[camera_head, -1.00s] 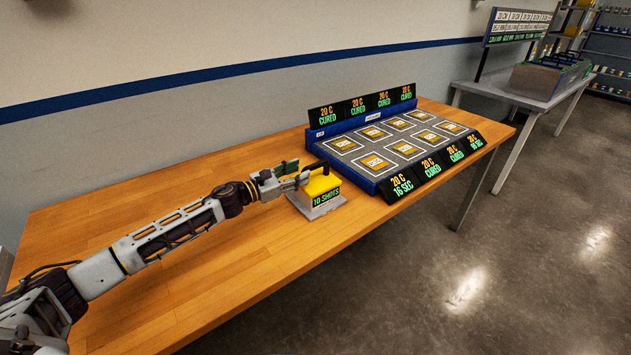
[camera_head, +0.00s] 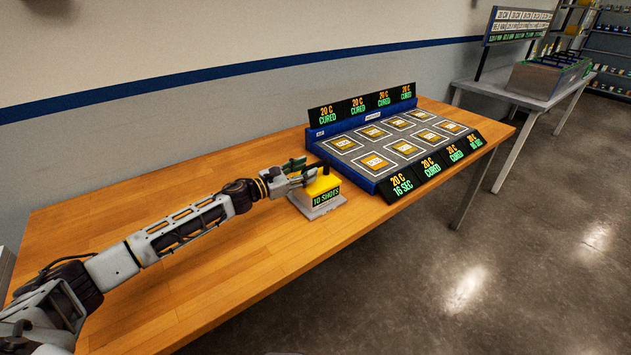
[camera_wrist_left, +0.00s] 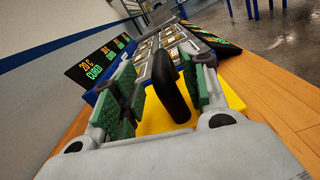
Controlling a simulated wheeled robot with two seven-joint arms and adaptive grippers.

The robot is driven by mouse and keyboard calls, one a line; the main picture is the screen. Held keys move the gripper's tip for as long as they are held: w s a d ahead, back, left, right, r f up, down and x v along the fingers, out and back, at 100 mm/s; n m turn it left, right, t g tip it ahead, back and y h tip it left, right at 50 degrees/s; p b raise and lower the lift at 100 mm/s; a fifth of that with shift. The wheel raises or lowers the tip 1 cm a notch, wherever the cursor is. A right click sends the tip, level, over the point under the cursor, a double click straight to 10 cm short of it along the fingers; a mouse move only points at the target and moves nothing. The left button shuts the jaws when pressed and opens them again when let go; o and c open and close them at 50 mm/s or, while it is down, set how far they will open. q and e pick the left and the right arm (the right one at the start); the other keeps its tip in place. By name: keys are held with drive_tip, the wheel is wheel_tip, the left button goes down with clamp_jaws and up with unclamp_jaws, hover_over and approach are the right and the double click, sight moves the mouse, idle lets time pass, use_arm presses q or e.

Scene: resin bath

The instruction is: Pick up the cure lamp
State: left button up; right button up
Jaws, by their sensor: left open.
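The cure lamp (camera_head: 323,187) is a yellow block with a black handle, on a grey base with a green "10 SHOTS" display. It stands on the wooden table at the near left of the resin bath. My left gripper (camera_head: 303,172) is open at the lamp's handle. In the left wrist view the black handle (camera_wrist_left: 171,85) stands between the green-padded fingers of my left gripper (camera_wrist_left: 160,95), with the yellow top (camera_wrist_left: 155,118) beneath. Whether the pads touch the handle is unclear. My right gripper is not in view.
The blue-edged resin bath (camera_head: 362,182) holds several amber pieces in white-outlined squares, with displays along its front and back. One reads "16 SEC"; others read "CURED". The wooden table (camera_head: 130,195) is clear at left. A grey table (camera_head: 500,91) with a bin stands farther right.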

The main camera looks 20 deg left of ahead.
sight(315, 166)
use_arm(q)
drive_tip(key=shift+w+d+r, duration=0.15)
drive_tip(key=shift+w+d, duration=0.35)
drive_tip(key=shift+d, duration=0.05)
drive_tip(key=shift+w+d+p, duration=0.35)
drive_tip(key=shift+w+d, duration=0.1)
drive_tip(key=shift+w, duration=0.1)
drive_tip(key=shift+w+d, duration=0.3)
drive_tip(key=shift+w, duration=0.1)
drive_tip(key=shift+d, duration=0.1)
clamp_jaws()
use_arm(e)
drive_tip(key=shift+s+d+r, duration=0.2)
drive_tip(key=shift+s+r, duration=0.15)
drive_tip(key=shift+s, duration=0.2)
